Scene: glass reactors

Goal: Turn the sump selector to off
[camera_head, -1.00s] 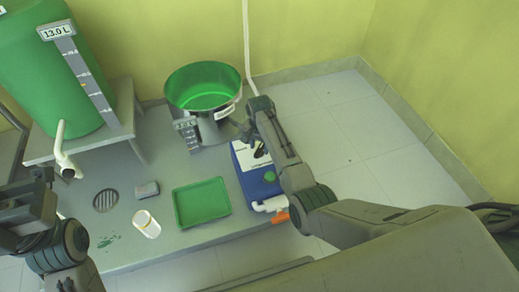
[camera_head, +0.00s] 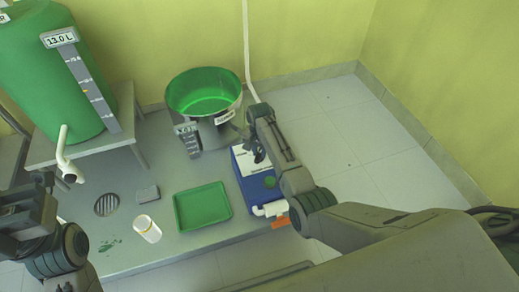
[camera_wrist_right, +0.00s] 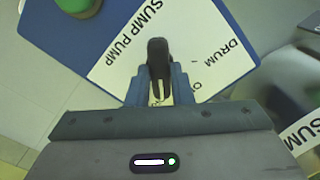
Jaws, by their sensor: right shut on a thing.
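The blue sump pump box (camera_head: 262,187) stands at the right end of the grey platform, with a white label plate on top. In the right wrist view, the black selector handle (camera_wrist_right: 158,55) stands on the white plate (camera_wrist_right: 118,68), which reads "SUMP PUMP" and "DRUM". A third word starting with "O" is partly hidden by my fingers. My right gripper (camera_head: 257,150) is over the box; its blue fingers (camera_wrist_right: 160,88) are shut on the handle, one on each side. My left gripper (camera_head: 25,205) is at the left edge, away from the box, its jaws unclear.
A green tray (camera_head: 202,207), a white jar (camera_head: 147,229), a grey block (camera_head: 148,193) and a drain (camera_head: 107,203) are to the left. A green tank (camera_head: 50,75) stands on a table. Floor right is clear.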

